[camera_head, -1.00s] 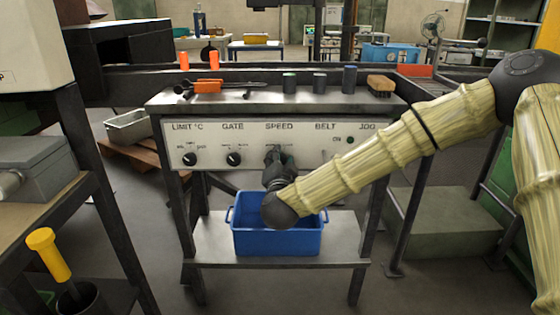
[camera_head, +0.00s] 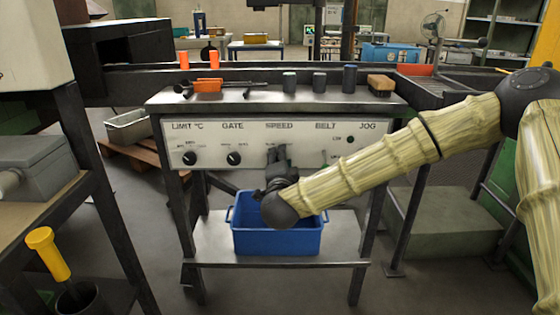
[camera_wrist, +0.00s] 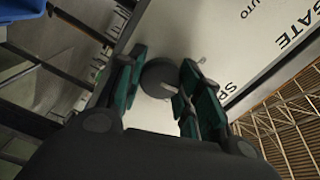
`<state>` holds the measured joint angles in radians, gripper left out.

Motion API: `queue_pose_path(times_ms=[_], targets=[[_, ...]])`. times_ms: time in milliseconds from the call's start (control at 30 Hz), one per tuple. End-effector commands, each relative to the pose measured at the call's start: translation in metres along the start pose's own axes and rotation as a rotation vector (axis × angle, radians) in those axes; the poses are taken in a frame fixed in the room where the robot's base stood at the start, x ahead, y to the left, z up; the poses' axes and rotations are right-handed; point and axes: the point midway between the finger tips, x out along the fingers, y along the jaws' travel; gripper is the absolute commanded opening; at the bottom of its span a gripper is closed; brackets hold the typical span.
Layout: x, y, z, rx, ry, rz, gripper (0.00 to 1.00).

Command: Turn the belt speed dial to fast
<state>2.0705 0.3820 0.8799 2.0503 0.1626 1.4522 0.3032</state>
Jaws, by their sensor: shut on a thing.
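The white control panel (camera_head: 215,135) has labels LIMIT °C, GATE, SPEED, BELT and JOG. My gripper (camera_head: 278,158) reaches the panel right under the SPEED label, and its fingers hide the speed dial in the head view. In the wrist view, the dark round speed dial (camera_wrist: 159,78) sits between the two green-padded fingers of my gripper (camera_wrist: 162,74). The fingers are shut on it. The dial's pointer and its exact setting are hard to read.
The GATE knob (camera_head: 233,158) and LIMIT knob (camera_head: 190,158) lie left of my gripper. A blue bin (camera_head: 278,242) stands on the shelf below.

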Motion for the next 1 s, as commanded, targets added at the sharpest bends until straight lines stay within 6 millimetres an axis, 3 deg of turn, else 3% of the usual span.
queue_pose_path(times_ms=[600, 1000], targets=[[-0.0001, 0.0040, 0.0008, 0.552, 0.000, 0.002, 0.12], [-0.0003, 0.0037, 0.0012, 0.740, 0.000, 0.002, 0.12]])
